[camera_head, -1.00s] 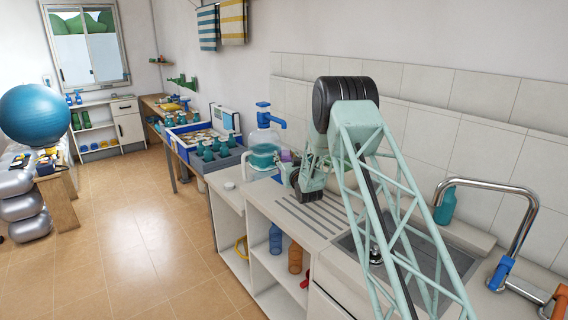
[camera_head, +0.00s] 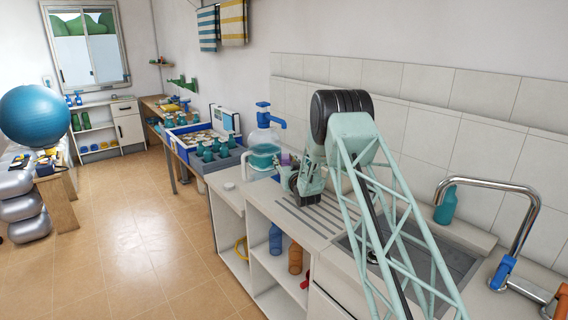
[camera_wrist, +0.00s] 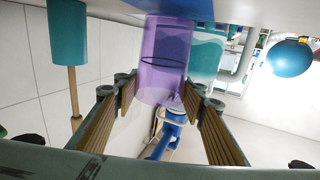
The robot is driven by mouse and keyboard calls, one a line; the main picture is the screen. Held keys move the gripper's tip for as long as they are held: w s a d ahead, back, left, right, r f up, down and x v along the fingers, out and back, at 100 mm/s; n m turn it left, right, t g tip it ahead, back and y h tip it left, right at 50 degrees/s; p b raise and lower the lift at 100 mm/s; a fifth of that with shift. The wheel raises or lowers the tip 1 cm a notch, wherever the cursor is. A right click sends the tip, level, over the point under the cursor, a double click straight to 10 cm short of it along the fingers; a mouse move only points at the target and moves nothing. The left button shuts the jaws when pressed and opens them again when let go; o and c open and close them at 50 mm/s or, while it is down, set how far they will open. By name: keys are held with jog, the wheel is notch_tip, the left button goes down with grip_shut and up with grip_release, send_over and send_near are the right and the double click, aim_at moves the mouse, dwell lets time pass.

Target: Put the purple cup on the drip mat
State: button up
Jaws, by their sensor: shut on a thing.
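The purple cup (camera_wrist: 163,55) is between the fingertips of my gripper (camera_wrist: 160,92) in the wrist view, which is upside down. My gripper is shut on the cup's sides. The cup's far end is close to the counter surface at the top; I cannot tell if it touches. In the head view, a bit of purple (camera_head: 286,158) shows beside my wrist, which hides most of the cup. A flat blue patch (camera_wrist: 202,8), which looks like the drip mat, lies by the cup's base. It also shows as a small blue patch in the head view (camera_head: 276,178).
A clear water bottle with a blue pump (camera_head: 264,140) stands close behind the cup. A teal thing on a wooden stick (camera_wrist: 68,45) is to the left in the wrist view. The ribbed drainer (camera_head: 305,215), sink and tap (camera_head: 490,182) lie nearer. A crate of teal bottles (camera_head: 215,158) is beyond.

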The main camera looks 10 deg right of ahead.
jog(key=shift+f, duration=0.35)
jog(key=shift+f, duration=0.2)
jog(key=o, duration=0.8)
jog(key=shift+r, duration=0.2)
jog(key=shift+s+d+p, duration=0.2)
jog(key=shift+s+p, duration=0.05)
jog(key=shift+s, duration=1.75)
jog(key=shift+s+d+p, duration=0.15)
jog(key=shift+s+p, duration=0.05)
jog(key=shift+s, duration=1.8)
jog(key=shift+s+d+p, duration=0.2)
jog(key=shift+s+p, duration=0.05)
jog(key=shift+s, duration=1.75)
jog(key=shift+r, duration=0.1)
